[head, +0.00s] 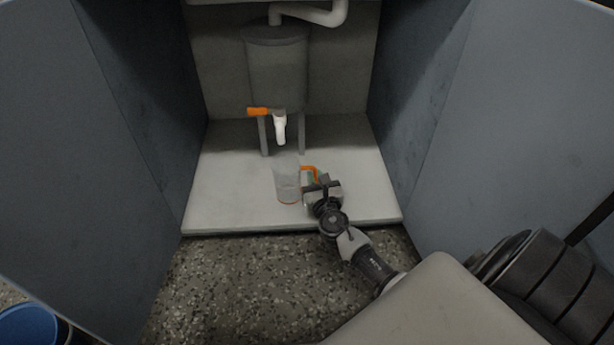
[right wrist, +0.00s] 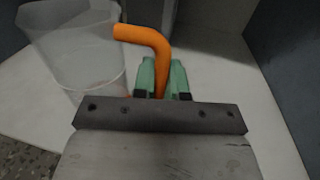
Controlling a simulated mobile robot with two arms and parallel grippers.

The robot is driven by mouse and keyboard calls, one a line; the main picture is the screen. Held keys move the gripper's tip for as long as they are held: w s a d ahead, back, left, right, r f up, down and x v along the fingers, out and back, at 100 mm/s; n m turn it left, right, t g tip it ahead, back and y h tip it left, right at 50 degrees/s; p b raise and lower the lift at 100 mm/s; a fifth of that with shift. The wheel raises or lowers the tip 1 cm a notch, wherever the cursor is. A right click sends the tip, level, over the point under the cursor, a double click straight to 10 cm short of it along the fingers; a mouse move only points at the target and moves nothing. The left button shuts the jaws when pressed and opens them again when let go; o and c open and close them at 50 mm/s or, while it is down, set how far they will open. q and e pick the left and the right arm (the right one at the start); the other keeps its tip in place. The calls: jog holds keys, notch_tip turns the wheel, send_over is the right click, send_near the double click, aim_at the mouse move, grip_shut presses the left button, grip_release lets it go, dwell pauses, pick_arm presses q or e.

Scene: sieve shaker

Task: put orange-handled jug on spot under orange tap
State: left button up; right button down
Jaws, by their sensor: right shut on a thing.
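The jug (head: 287,184) is clear with an orange handle and is upright in the head view, over the front part of the pale cabinet floor. It also shows at the left of the right wrist view (right wrist: 75,55). My right gripper (head: 316,180) is at the jug's right side, shut on the orange handle (right wrist: 150,38) between its green fingertips. The orange tap (head: 258,111) with a white spout (head: 280,128) is on a grey tank, behind and above the jug. I cannot tell whether the jug touches the floor. A spot under the tap is not distinct. My left gripper is not in view.
The grey tank (head: 277,70) stands on thin legs inside the cabinet. Open cabinet doors flank it at left (head: 75,150) and right (head: 510,110). The pale cabinet floor (head: 230,185) is clear around the jug. A blue bucket (head: 30,325) is at the lower left.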

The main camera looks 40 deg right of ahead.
jog(key=b+x, duration=0.2)
jog(key=x, duration=0.5)
jog(key=shift+f, duration=0.15)
notch_tip(320, 180, down, 4)
jog(key=b, duration=0.3)
jog(key=shift+s+r+b, duration=0.1)
jog(key=shift+r+b, duration=0.1)
jog(key=shift+b, duration=0.15)
jog(key=shift+r, duration=0.15)
jog(key=c, duration=1.5)
grip_release()
jog(key=o, duration=0.3)
jog(key=shift+o, duration=0.2)
